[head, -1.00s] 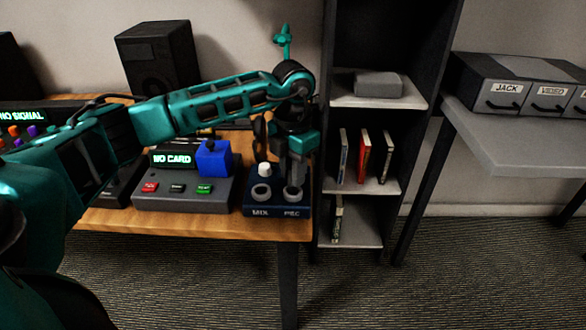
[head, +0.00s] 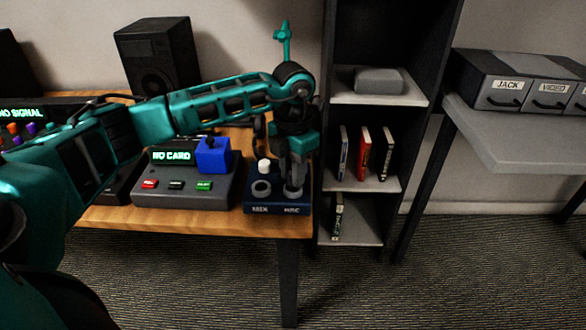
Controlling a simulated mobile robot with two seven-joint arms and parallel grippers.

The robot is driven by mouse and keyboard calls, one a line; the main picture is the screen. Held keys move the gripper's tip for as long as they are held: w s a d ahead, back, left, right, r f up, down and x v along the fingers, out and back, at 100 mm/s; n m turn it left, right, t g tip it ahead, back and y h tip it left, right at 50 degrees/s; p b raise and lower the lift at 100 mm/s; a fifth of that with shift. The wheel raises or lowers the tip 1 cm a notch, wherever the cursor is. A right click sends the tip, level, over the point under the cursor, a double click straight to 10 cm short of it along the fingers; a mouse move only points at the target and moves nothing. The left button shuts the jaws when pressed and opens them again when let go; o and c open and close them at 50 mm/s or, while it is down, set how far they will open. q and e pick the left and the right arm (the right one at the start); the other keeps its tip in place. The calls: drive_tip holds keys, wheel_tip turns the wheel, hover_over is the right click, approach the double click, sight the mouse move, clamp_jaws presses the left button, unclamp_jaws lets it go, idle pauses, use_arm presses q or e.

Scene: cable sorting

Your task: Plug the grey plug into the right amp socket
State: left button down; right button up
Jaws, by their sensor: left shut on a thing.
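The amp (head: 277,208) is a small dark blue box at the right front of the wooden desk. It has two ring-shaped sockets on top and a white knob (head: 264,166) behind them. The left socket (head: 261,188) looks empty. My left gripper (head: 296,172) points down over the right socket (head: 293,192). It is shut on the grey plug, which is mostly hidden between the fingers. The plug's lower end is at or just above the right socket; I cannot tell whether it is inside. My right gripper is not in view.
A grey card reader (head: 185,192) with a blue block (head: 213,155) stands left of the amp. A black speaker (head: 157,55) is behind. A dark shelf (head: 372,185) with books stands close on the right. A grey table (head: 510,140) holds labelled drawers.

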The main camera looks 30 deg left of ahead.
use_arm(q)
drive_tip(key=shift+f, duration=0.3)
idle(0.4)
drive_tip(key=shift+c, duration=1.9)
unclamp_jaws()
drive_tip(key=shift+r, duration=0.1)
drive_tip(key=shift+r+p, duration=2.65)
drive_tip(key=shift+r, duration=0.8)
